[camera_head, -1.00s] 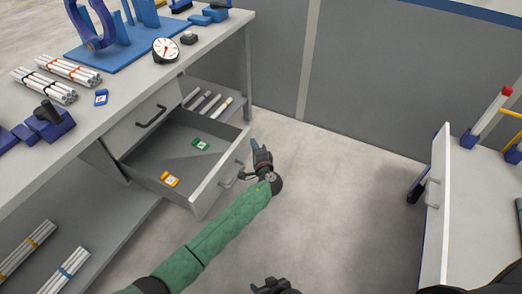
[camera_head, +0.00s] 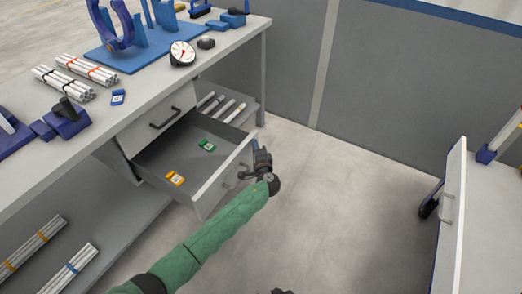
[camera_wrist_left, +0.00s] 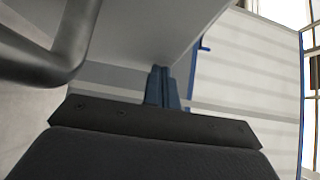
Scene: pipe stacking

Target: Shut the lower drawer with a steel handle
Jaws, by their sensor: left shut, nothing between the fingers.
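The lower drawer (camera_head: 207,196) under the bench stands well open. Its steel handle (camera_head: 236,175) is on the outer face of its front panel. A green item (camera_head: 207,145) and a yellow-orange item (camera_head: 175,178) lie inside. My left gripper (camera_head: 255,146) is at the right end of the drawer's front, beyond the handle, with its fingers shut and empty. In the left wrist view the shut blue fingers (camera_wrist_left: 161,88) are at the pale drawer panel (camera_wrist_left: 150,30); I cannot tell whether they touch it. The dark handle (camera_wrist_left: 62,55) is at upper left. Only a sliver of my right gripper (camera_head: 282,291) shows.
An upper drawer with a dark handle (camera_head: 165,118) is shut. The bench top (camera_head: 135,92) holds a dial gauge (camera_head: 182,53), pipe bundles and blue fixtures. A shelf with pipes (camera_head: 50,262) is below. A white panel with a handle (camera_head: 452,215) stands at right. The floor between is clear.

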